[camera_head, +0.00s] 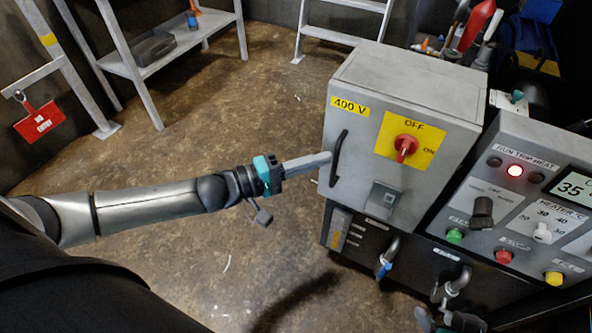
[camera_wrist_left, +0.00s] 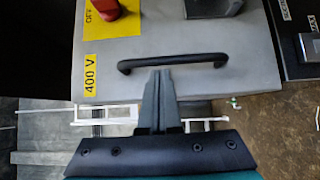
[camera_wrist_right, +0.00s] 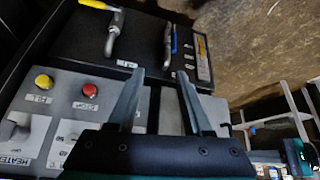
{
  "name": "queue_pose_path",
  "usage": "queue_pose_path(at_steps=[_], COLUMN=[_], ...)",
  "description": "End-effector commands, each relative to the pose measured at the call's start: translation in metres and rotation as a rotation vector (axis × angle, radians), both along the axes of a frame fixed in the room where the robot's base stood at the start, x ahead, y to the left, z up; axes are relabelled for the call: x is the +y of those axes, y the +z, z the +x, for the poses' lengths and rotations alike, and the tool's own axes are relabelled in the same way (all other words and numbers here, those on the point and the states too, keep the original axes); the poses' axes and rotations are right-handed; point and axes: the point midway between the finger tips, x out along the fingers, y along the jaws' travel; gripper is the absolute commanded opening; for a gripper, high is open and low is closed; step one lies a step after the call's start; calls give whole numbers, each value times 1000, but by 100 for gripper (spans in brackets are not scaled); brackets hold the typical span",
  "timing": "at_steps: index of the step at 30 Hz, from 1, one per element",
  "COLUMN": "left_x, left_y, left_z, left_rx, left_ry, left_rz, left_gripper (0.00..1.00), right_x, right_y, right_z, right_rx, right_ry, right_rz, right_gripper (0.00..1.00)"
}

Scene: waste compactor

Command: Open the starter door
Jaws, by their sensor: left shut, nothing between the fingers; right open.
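The starter door is the grey front (camera_head: 362,183) of a box with a 400 V label, and it looks closed. Its black bar handle (camera_head: 339,158) is upright on the left side in the head view and also shows in the left wrist view (camera_wrist_left: 172,62). A red rotary switch (camera_head: 405,147) sits on a yellow OFF/ON plate. My left gripper (camera_head: 329,158) is shut and empty, its tips right at the handle; I cannot tell whether they touch it. My right gripper (camera_wrist_right: 160,76) is open and empty above the control panel.
A control panel (camera_head: 481,186) with buttons, knobs and a lit red lamp stands right of the box. Pipes with valve handles (camera_head: 387,262) stick out below. A shelf (camera_head: 180,50) and a ladder (camera_head: 328,33) stand behind. The floor left of the box is clear.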

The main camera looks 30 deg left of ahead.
Motion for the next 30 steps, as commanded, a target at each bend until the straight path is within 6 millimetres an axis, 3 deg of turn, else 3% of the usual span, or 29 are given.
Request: queue_pose_path(at_steps=[11,30], left_x=[-12,-16], left_y=[-1,0], left_z=[14,14], left_rx=[2,3], left_ry=[1,7], left_rz=[3,1], left_gripper=[0,0], right_x=[18,19], right_y=[-5,-4], right_z=[17,15], right_rx=[-127,-120], right_ry=[27,29], right_rz=[55,55], right_gripper=[50,50])
